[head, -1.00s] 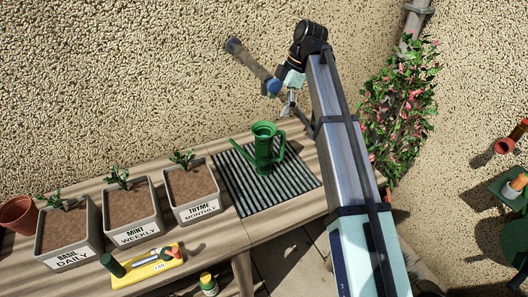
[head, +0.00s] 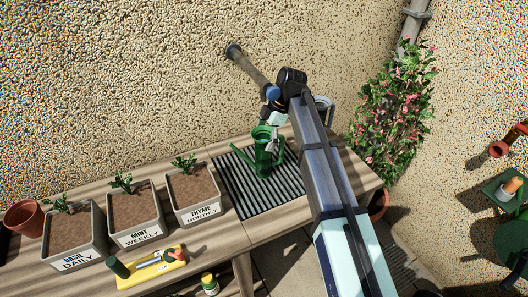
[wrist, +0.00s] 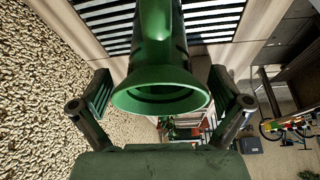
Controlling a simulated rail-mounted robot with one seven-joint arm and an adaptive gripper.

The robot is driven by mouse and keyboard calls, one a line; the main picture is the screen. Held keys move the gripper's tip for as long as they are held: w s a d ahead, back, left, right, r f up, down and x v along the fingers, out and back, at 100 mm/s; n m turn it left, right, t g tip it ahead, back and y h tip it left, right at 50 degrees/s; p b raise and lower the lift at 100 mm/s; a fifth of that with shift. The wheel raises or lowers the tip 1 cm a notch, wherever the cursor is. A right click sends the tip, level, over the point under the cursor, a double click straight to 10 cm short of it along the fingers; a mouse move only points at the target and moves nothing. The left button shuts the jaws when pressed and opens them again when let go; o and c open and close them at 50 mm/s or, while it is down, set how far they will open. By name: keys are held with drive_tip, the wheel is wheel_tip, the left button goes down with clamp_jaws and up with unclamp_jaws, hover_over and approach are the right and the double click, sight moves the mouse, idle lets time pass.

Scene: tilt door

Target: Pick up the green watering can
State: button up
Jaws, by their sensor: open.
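The green watering can (head: 262,158) stands upright on the dark slatted mat (head: 235,190) on the wooden table. Its spout points left and its handle is on the right. In the head view my gripper (head: 273,143) is right at the upper part of the can, partly covering it. In the wrist view the can's wide round rim (wrist: 160,92) lies between my two spread fingers (wrist: 160,100), with a gap on each side. My gripper is open and holds nothing.
Three planters, for basil (head: 74,236), mint (head: 140,212) and thyme (head: 192,192), stand on the table left of the mat. A yellow tray (head: 152,268) with tools is in front of them. A wall pipe (head: 248,67) juts out above the can.

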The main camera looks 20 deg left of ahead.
drive_tip(key=shift+f, duration=0.15)
drive_tip(key=c, duration=1.6)
drive_tip(key=shift+c, duration=0.2)
